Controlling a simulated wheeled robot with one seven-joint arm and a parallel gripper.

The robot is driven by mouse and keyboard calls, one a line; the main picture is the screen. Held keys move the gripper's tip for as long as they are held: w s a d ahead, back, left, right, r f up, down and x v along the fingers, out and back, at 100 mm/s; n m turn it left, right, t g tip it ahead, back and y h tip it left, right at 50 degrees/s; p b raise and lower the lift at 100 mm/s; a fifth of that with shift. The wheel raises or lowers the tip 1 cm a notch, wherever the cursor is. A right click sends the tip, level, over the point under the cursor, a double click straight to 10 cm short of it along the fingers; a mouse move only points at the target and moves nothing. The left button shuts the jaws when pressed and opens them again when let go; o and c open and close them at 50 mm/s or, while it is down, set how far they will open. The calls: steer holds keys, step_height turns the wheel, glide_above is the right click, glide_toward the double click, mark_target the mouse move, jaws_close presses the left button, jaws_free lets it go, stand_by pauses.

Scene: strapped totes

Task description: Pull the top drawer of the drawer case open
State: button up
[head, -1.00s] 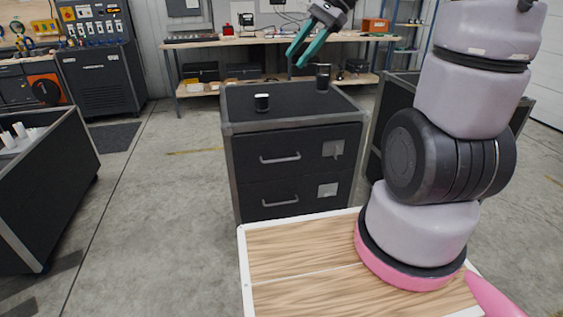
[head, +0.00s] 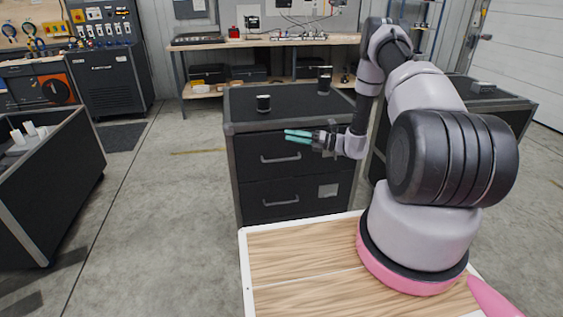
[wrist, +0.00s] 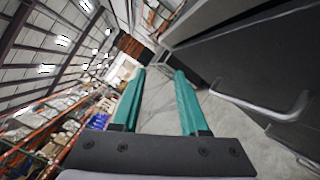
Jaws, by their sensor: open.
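The dark drawer case (head: 232,128) with grey edges stands ahead of me in the head view. Its top drawer (head: 250,148) is shut and has a grey bar handle (head: 281,158); a second drawer (head: 255,193) with its own handle (head: 281,201) is below, also shut. My gripper (head: 287,136) has teal fingers, open and empty, pointing left in front of the top drawer, above and right of its handle in the picture. In the wrist view the open fingers (wrist: 157,95) point along the drawer fronts, with a handle (wrist: 288,108) to their right, apart from them.
A wooden-topped surface (head: 300,260) lies in the foreground. A dark tote (head: 55,170) is at left, another case (head: 490,100) at right. The floor left of the case is clear.

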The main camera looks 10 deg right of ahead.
steer(key=s+d+f+m+t+h, duration=0.1)
steer(key=d+f+m+t+h, duration=0.2)
steer(key=f, duration=0.4)
steer(key=s+d+f+m+t, duration=0.1)
steer(key=f+m+t, duration=0.2)
steer(key=f+m, duration=0.4)
steer(key=shift+n, duration=0.6)
steer(key=x, duration=0.7)
steer(key=f+x, duration=0.1)
steer(key=x, duration=0.2)
steer(key=shift+w+a+r, duration=0.1)
steer(key=shift+w+a, duration=0.05)
steer(key=shift+w, duration=0.05)
jaws_close()
